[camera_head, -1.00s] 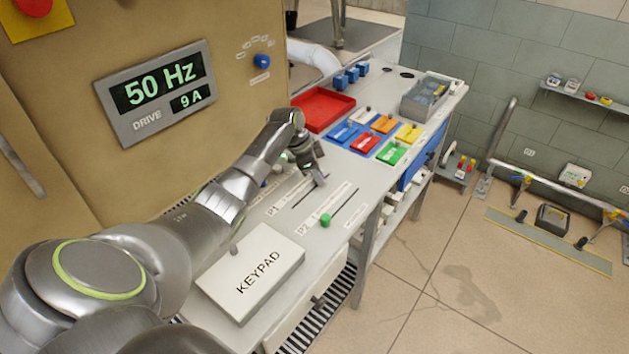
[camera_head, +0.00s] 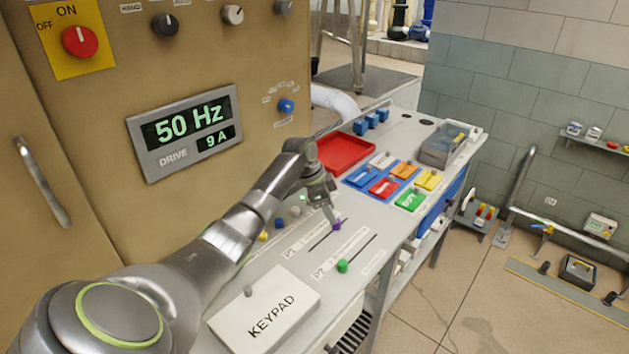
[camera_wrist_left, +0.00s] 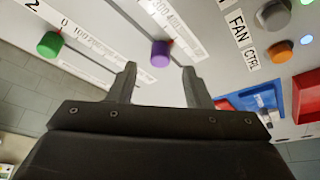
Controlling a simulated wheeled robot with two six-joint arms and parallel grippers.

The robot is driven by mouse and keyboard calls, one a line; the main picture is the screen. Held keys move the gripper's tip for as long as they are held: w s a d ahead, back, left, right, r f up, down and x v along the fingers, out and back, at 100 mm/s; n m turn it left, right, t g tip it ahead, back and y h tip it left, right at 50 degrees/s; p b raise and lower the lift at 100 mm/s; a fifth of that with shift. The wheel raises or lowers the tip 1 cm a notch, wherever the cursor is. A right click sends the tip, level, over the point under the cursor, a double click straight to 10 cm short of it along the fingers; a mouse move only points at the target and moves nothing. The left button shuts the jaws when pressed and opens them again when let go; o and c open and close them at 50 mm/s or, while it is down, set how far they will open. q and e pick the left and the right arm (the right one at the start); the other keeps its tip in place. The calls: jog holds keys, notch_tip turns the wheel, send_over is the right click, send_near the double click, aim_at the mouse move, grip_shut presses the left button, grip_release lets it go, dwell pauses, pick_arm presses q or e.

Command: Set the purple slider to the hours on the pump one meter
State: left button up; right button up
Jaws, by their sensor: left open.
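The purple slider (camera_head: 336,226) is a round knob on the slot of the row marked P1, toward the slot's far end. In the left wrist view the purple slider (camera_wrist_left: 160,54) sits beside a printed scale, near the figures 300 and 400. My left gripper (camera_head: 329,213) is over it from above. In the left wrist view my left gripper (camera_wrist_left: 157,75) is open, with its fingertips apart on either side below the knob and nothing between them. No pump one hours meter can be made out. My right gripper is not in view.
A green slider (camera_head: 342,266) is on the P2 row, nearer the bench edge. A keypad box (camera_head: 264,308) lies in front. A red tray (camera_head: 345,153) and several coloured blocks stand farther back. The drive display (camera_head: 185,134) reads 50 Hz and 9 A.

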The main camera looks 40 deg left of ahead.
pick_arm(q)
jog(key=b+v, duration=0.2)
jog(key=v, duration=1.1)
jog(key=shift+s, duration=0.1)
